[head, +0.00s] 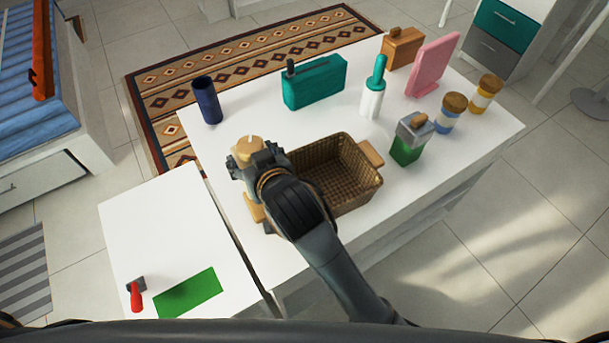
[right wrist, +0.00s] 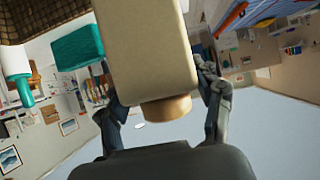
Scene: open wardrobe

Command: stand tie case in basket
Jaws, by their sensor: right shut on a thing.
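My right gripper (head: 258,165) is shut on a cream case with a tan cap (head: 246,149), beside the left end of the basket. In the right wrist view the cream case (right wrist: 145,45) sits between the fingers of the right gripper (right wrist: 170,85), its tan cap toward the palm. I take it for the tie case, but cannot be certain. The woven brown basket (head: 344,170) stands on the white table with its visible inside empty. My arm hides part of its left side. My left gripper is not in view.
On the white table (head: 440,165) stand a dark blue cylinder (head: 207,100), a teal case (head: 314,82), a white-and-teal bottle (head: 373,90), a green container (head: 407,145), two jars and a pink panel (head: 433,65). A lower white surface at left holds a green mat (head: 188,292).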

